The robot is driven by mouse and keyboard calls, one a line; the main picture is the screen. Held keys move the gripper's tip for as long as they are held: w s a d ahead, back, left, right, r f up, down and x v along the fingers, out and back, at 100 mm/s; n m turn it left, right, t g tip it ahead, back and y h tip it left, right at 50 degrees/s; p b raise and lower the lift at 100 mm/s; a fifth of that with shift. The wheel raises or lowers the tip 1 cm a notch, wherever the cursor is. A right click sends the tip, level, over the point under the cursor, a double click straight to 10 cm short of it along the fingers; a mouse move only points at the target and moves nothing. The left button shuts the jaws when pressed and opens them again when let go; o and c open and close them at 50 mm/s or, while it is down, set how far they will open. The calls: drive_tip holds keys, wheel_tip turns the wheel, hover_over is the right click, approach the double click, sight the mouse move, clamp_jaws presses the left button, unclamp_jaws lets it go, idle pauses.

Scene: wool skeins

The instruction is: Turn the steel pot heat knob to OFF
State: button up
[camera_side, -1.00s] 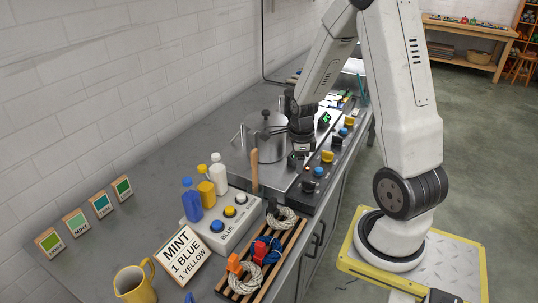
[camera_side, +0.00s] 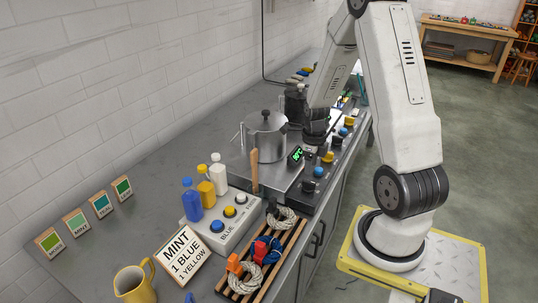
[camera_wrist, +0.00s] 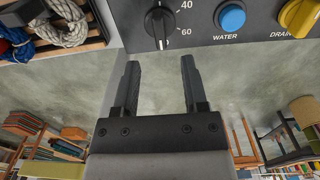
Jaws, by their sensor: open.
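The steel pot (camera_side: 266,140) stands lidded on a hot plate beside the wall. On the near control panel, a black heat knob (camera_side: 308,186) sits next to a blue button. In the wrist view the black knob (camera_wrist: 157,20) has its white pointer aimed down, near a partly covered label below 60. The marks 40 and 60 are readable; no OFF mark is in view. My gripper (camera_wrist: 160,62) is open and empty, its fingertips apart from the knob, which lies just above them in that picture. In the side view my gripper's fingers are hard to make out.
The blue WATER button (camera_wrist: 231,18) and yellow DRAIN knob (camera_wrist: 298,15) are right of the black knob. A green display (camera_side: 296,155) reads about 90°C. A wooden rack (camera_side: 257,272) with wool skeins stands close by. A second panel lies farther along the counter.

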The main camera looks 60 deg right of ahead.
sight(309, 181)
drive_tip(key=shift+f, duration=3.35)
clamp_jaws()
